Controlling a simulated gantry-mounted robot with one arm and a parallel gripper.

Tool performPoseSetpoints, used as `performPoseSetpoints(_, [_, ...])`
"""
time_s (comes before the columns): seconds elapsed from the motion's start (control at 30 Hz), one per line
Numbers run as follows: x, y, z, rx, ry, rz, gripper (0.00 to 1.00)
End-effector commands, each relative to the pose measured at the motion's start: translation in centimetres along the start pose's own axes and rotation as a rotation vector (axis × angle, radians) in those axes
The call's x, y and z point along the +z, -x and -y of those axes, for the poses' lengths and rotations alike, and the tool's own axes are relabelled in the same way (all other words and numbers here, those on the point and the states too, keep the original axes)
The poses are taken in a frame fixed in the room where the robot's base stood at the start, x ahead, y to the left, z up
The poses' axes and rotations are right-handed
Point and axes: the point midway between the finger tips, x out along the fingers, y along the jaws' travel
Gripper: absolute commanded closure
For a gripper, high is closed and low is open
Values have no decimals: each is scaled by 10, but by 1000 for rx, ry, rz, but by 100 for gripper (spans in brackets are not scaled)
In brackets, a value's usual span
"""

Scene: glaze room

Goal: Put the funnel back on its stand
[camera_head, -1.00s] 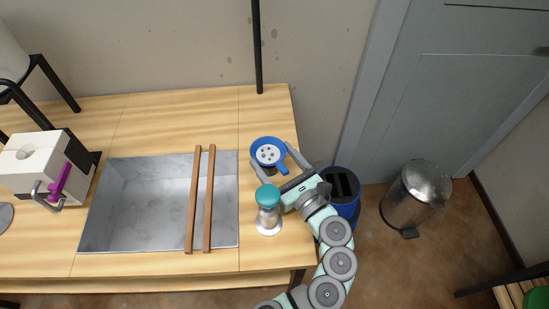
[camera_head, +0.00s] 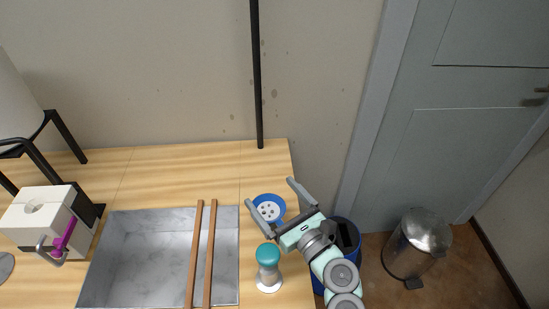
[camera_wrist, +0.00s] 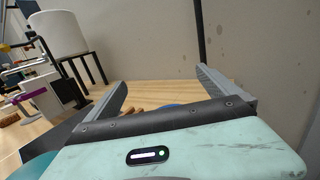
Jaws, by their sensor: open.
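A round blue piece (camera_head: 268,209) with a pale, perforated centre, which I take for the funnel, is near the back right of the wooden table. Whether it rests on a stand or directly on the table is not visible. My gripper (camera_head: 270,192) is open and empty, with its fingers spread above the blue piece and its palm covering the piece's handle side. A sliver of blue (camera_wrist: 172,106) shows beyond the palm in the wrist view, where the gripper (camera_wrist: 165,78) also has nothing between its fingers. No stand is clearly identifiable.
A teal-topped white object (camera_head: 268,268) stands just in front of the gripper. Left are a sunken grey basin (camera_head: 150,255) with two wooden bars (camera_head: 210,250) across it and a white block device (camera_head: 40,215). A black pole (camera_head: 257,75) rises behind; a blue bin (camera_head: 355,257) is right.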

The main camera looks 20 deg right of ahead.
Motion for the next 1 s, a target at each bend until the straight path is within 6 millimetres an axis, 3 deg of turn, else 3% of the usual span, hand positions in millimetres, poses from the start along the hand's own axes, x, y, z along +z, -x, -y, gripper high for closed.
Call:
performPoseSetpoints(0.03, [20,-1,0,-2,5,3,0])
performPoseSetpoints(0.1, [38,-3,1,-2,6,4,0])
performPoseSetpoints(0.4, [99,-7,0,-1,4,2,0])
performPoseSetpoints(0.6, [116,-8,0,-1,3,1,0])
performPoseSetpoints(1.0, [117,-8,0,-1,1,0,0])
